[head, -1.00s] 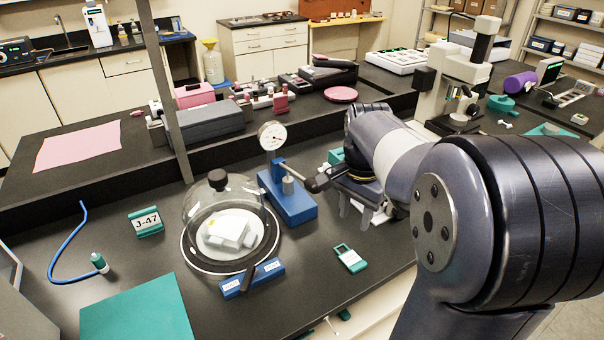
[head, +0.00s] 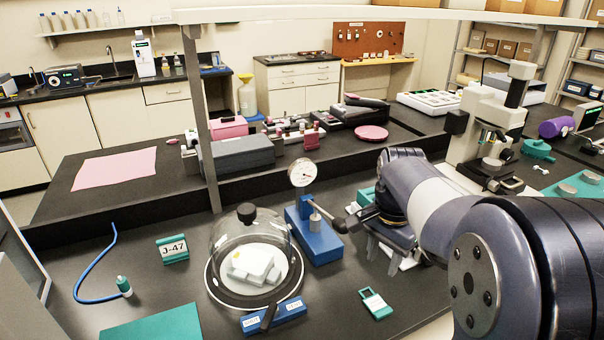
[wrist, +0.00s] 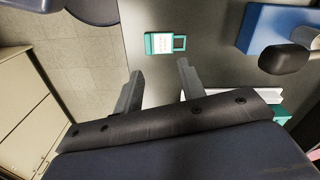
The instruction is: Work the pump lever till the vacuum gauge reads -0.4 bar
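The blue hand pump (head: 318,246) stands on the black bench. Its lever ends in a dark knob (head: 340,227) that points right toward my gripper. The round white vacuum gauge (head: 303,173) sits above the pump; its reading is too small to tell. My gripper (head: 388,250) is just right of the knob, apart from it. In the wrist view my gripper (wrist: 158,82) is open with nothing between its fingers. The knob (wrist: 285,58) and blue pump (wrist: 265,30) show there at the upper right, outside the fingers.
A glass bell jar (head: 248,240) covers a pale block left of the pump. A blue block with a dark handle (head: 275,314) lies in front of it. A teal padlock-shaped tag (head: 376,303) lies right of that.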

